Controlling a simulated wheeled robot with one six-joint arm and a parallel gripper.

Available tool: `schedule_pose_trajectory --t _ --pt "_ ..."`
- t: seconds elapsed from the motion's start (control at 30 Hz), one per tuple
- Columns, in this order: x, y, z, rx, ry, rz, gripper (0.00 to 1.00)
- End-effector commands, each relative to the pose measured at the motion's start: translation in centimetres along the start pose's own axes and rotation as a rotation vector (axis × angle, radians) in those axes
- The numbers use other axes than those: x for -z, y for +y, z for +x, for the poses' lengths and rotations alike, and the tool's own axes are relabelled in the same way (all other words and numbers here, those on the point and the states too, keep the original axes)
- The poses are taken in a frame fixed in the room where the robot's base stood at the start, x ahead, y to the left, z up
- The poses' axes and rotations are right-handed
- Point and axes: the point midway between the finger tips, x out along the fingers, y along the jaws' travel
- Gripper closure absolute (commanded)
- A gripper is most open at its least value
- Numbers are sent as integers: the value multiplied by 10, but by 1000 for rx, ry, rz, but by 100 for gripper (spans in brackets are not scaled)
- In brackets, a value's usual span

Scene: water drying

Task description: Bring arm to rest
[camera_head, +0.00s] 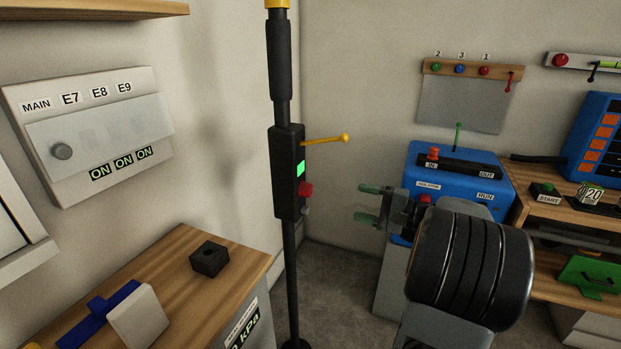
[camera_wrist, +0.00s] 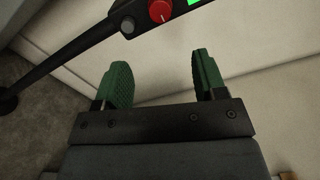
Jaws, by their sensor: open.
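My gripper (camera_head: 368,204) has green finger pads and points left in the head view, toward a black pole. Its two fingers are apart with nothing between them. It also shows in the wrist view (camera_wrist: 160,80), open and empty, with a pale wall beyond. My arm reaches up from the bottom right of the head view, and its dark, rounded link hides part of the blue machine behind it.
The black pole (camera_head: 281,87) with a yellow lever (camera_head: 326,140) and red knob (camera_head: 305,189) stands left of my gripper. A blue machine (camera_head: 455,160) is behind my arm. A wooden bench (camera_head: 215,260) is at left, a wooden shelf (camera_head: 560,215) at right.

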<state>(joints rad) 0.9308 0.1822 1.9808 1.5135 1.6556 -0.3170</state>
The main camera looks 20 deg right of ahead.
Motion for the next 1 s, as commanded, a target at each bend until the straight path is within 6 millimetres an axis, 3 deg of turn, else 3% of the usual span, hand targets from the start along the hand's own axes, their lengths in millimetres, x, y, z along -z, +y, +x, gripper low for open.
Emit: schedule_pose_trajectory --t 0.17,0.27,0.4,0.5,0.6,0.7,0.8,1.0 --pt "-5 -3 4 -19 -8 0 35" --pt "-27 -9 23 -116 -43 3 35" --pt "-95 -14 64 -427 -132 -32 35" --pt "-151 -13 78 -703 -189 -127 35" --pt "-194 -14 75 -948 -222 -282 35" --pt "-223 -22 65 -1138 -239 -473 35" --pt "-240 -34 56 -1265 -243 -672 35" --pt "-254 -56 46 -1377 -235 -975 35"
